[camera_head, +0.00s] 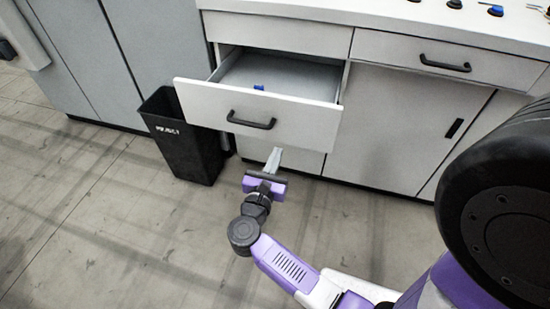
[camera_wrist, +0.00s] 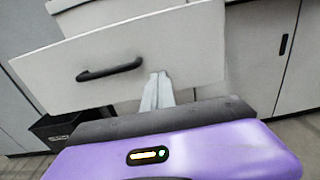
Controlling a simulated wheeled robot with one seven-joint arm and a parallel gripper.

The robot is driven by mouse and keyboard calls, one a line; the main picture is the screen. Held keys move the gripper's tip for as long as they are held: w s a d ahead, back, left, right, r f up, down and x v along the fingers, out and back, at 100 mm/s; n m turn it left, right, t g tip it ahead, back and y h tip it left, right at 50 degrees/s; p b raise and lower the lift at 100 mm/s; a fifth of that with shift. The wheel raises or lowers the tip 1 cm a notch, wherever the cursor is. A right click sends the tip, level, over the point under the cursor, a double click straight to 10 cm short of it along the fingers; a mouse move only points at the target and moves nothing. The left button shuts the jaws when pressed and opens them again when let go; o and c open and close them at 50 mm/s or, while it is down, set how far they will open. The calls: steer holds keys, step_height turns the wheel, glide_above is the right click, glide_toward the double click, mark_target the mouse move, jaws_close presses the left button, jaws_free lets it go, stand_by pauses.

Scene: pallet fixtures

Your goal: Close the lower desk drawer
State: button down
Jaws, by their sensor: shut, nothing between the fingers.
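The lower desk drawer (camera_head: 300,115) is pulled out from the light grey desk in the head view. It has a white front, a black bar handle (camera_head: 251,121) and a small blue item (camera_head: 259,87) inside. My gripper (camera_head: 274,155) is shut and empty, just below and in front of the drawer front's lower edge, right of the handle. In the wrist view the drawer front (camera_wrist: 190,50) fills the upper middle, with its handle (camera_wrist: 109,69) left of my shut fingertips (camera_wrist: 158,78). The fingertips overlap the lower part of the front; I cannot tell whether they touch it.
A black waste bin (camera_head: 183,140) stands on the floor left of the drawer. A shut drawer with a black handle (camera_head: 446,63) and a cabinet door (camera_head: 400,125) are to the right. Small items, one blue (camera_head: 495,10), lie on the desktop. The floor in front is clear.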

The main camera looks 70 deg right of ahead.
mark_target(288, 125)
steer(key=d, duration=0.7)
steer(key=d+p, duration=0.1)
steer(key=d, duration=0.2)
steer(key=shift+w+d, duration=0.2)
steer(key=shift+w, duration=0.2)
steer(key=shift+d, duration=0.1)
steer(key=d+b, duration=0.3)
steer(key=d, duration=0.5)
steer(key=w+d+b, duration=0.1)
steer(key=d+b, duration=0.2)
steer(key=d, duration=0.6)
steer(key=w+d+b, duration=0.1)
steer(key=d+b, duration=0.2)
steer(key=d, duration=0.6)
steer(key=shift+f, duration=0.15)
steer(key=shift+w+d+b, duration=0.1)
steer(key=shift+d+b, duration=0.4)
steer(key=shift+d, duration=0.1)
steer(key=shift+d+r, duration=0.1)
steer(key=shift+r, duration=0.25)
